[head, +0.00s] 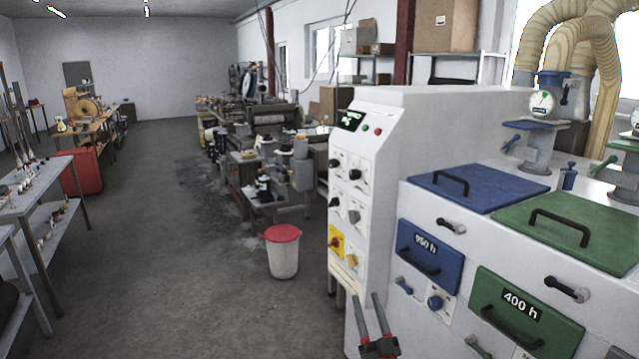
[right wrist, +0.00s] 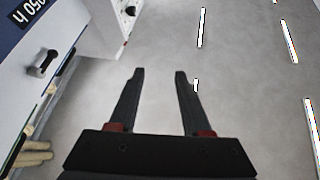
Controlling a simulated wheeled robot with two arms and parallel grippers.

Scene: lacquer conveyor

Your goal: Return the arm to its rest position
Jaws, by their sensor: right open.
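My right gripper (head: 370,318) shows at the bottom of the head view, in front of the white machine (head: 366,190). Its two dark fingers point up and stand apart with nothing between them. In the right wrist view the gripper (right wrist: 158,75) is open and empty, its red-based fingers against a plain grey surface. My left gripper is in neither view.
The machine has a blue drawer (head: 430,257) and a green drawer (head: 522,315) at right, with handles and knobs sticking out. A white bin with a red lid (head: 283,252) stands on the floor. Shelves (head: 50,225) line the left. The grey floor (head: 165,240) between is clear.

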